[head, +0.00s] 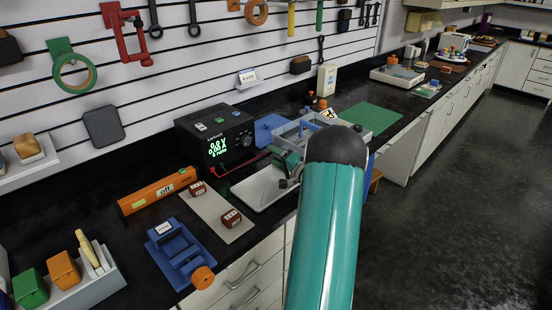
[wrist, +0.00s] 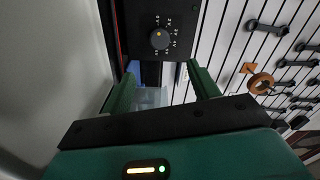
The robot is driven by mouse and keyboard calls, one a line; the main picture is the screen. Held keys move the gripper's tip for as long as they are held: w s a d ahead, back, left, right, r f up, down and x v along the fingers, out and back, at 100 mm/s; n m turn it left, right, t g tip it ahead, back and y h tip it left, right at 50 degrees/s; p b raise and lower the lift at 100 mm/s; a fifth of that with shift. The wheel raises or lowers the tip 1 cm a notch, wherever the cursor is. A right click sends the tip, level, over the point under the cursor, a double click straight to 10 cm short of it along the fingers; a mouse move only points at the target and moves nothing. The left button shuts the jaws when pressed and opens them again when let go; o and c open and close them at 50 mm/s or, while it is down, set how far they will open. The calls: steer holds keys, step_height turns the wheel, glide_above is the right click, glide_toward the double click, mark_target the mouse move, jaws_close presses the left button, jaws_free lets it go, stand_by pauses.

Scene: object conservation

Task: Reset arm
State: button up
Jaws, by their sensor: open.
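My gripper (wrist: 161,72) is open in the wrist view. Its two green fingers stand apart, and I see nothing held between them. A black unit with a dial (wrist: 160,38) shows beyond the fingertips. In the head view my teal arm with its black rounded joint rises over the front edge of the counter and hides part of it. A small green and dark part just left of that joint looks like part of my gripper, low over a grey tray (head: 262,188). The fingertips cannot be made out there.
The black power supply (head: 215,138) with a green display stands left of the arm. Nearby are an orange level (head: 157,191), a blue fixture (head: 178,255) and a grey-blue bin (head: 365,118). Tools hang on the slatted wall (head: 215,60). The floor (head: 455,200) at right is clear.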

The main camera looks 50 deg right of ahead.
stand_by(0.3)
steer(key=w+a+r+n+g+y, duration=0.2)
steer(key=a+r+y, duration=0.1)
steer(key=a, duration=0.5)
steer(key=w+a+r+n+g+y, duration=0.1)
steer(key=w+a+r+n+y, duration=0.15)
steer(key=a, duration=0.65)
steer(key=w+a+r+n+g+y, duration=0.1)
steer(key=a+r+n+g+y, duration=0.15)
steer(key=a, duration=0.55)
steer(key=s+a+r+n+g+y, duration=0.1)
steer(key=s+a+r+n+g, duration=0.15)
steer(key=a, duration=0.65)
steer(key=s+a+r+n+g, duration=0.1)
steer(key=s+a+r+g, duration=0.2)
steer(key=a, duration=0.5)
steer(key=s+a+n+h, duration=0.2)
steer(key=s+a, duration=0.3)
steer(key=s, duration=0.5)
steer(key=s+a+n+g+h, duration=0.1)
steer(key=s+a+n+h, duration=0.2)
steer(key=s, duration=0.7)
steer(key=shift+s+a+r+h, duration=0.15)
steer(key=shift+a+h, duration=0.95)
